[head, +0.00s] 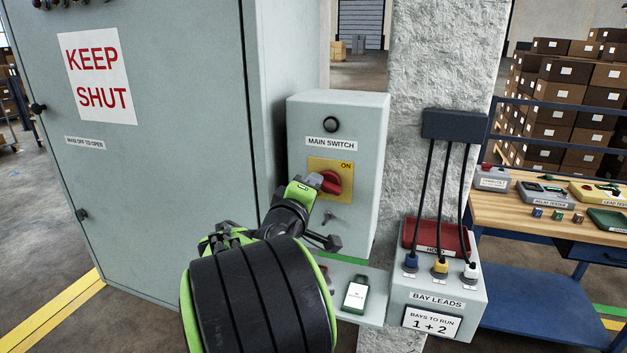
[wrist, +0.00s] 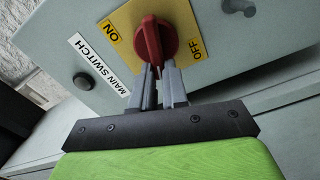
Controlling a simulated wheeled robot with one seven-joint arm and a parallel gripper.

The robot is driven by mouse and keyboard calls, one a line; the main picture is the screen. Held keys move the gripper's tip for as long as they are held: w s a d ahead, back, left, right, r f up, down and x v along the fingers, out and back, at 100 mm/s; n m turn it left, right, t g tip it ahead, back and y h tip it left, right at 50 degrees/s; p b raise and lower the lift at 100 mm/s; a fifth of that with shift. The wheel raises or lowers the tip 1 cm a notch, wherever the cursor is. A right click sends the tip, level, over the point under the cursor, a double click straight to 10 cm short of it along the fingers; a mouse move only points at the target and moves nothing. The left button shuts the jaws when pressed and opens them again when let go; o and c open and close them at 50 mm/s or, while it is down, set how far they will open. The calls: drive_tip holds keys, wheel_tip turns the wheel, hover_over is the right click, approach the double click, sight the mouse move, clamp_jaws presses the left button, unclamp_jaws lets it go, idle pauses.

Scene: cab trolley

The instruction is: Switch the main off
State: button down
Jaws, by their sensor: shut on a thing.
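The main switch is a red rotary handle (head: 331,183) on a yellow plate (head: 341,165), set in a grey box labelled MAIN SWITCH (head: 372,130). The plate's ON mark is at its upper right in the head view; the OFF mark is hidden there. In the wrist view the red handle (wrist: 153,42) stands nearly upright in the picture, between ON at left and OFF at right. I cannot tell for sure which mark it points to. My gripper (wrist: 159,78) has its two grey fingers shut on the near end of the handle. It also reaches the handle in the head view (head: 317,183).
A grey cabinet (head: 165,160) marked KEEP SHUT stands at left. A bay leads box (head: 440,285) with plugged cables and a workbench (head: 540,205) stand right.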

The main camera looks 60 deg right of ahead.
drive_tip(key=shift+w+f+n+p, duration=0.1)
drive_tip(key=shift+f+n+p, duration=0.2)
drive_tip(key=shift+n, duration=0.6)
drive_tip(key=shift+f+n+p, duration=0.1)
drive_tip(key=shift+n+p, duration=0.25)
drive_tip(key=shift+n, duration=0.55)
drive_tip(key=c, duration=1.1)
unclamp_jaws()
drive_tip(key=shift+c, duration=0.2)
drive_tip(key=shift+a, duration=0.15)
drive_tip(key=s+a+b, duration=0.2)
drive_tip(key=a+b, duration=0.5)
drive_tip(key=a, duration=0.8)
drive_tip(key=shift+s+a, duration=0.2)
drive_tip(key=shift+s, duration=0.05)
